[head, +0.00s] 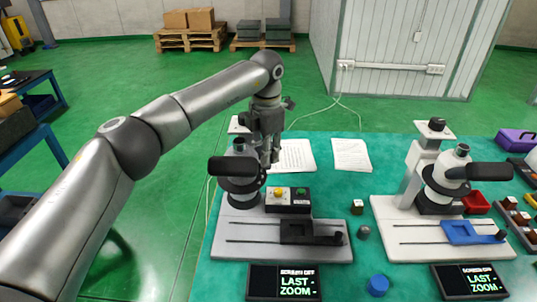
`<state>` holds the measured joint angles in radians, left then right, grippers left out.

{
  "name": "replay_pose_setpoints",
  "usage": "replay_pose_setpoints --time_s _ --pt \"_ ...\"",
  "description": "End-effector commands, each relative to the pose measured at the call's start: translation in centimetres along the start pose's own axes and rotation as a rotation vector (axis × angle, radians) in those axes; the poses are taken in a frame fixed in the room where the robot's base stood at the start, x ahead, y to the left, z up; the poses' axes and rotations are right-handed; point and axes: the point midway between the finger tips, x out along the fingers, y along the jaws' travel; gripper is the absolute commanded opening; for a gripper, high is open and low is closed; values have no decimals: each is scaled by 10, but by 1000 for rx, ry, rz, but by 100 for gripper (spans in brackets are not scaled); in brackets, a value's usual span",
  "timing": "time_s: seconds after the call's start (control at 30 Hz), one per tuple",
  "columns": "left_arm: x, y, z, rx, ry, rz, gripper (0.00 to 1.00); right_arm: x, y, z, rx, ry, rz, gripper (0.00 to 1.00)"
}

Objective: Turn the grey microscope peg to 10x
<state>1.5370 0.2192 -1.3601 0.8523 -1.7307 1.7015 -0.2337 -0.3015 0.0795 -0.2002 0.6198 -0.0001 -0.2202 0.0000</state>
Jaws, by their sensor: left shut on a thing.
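My right gripper is not in view.
A second microscope (448,185) with a blue stage (470,232) stands at right, its own screen (470,281) in front. A button box (288,200) sits beside the left microscope. A blue cap (378,285) and small blocks lie between them. Papers (352,154) lie behind.

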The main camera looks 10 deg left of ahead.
Motion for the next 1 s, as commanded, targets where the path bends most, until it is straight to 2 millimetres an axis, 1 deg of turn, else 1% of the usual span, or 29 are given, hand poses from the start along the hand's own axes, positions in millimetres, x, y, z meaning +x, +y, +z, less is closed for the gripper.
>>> replay_pose_setpoints --time_s 0.5,0.53,0.7,0.93,1.0 --pt "-1 1 0 -18 -2 1 0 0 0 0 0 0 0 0" --pt "-1 1 0 -18 -2 1 21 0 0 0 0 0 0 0" --pt "-1 1 0 -18 -2 0 43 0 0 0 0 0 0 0" --pt "0 1 0 -18 0 0 43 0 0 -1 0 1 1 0" --pt "0 2 0 -19 0 0 43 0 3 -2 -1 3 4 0"
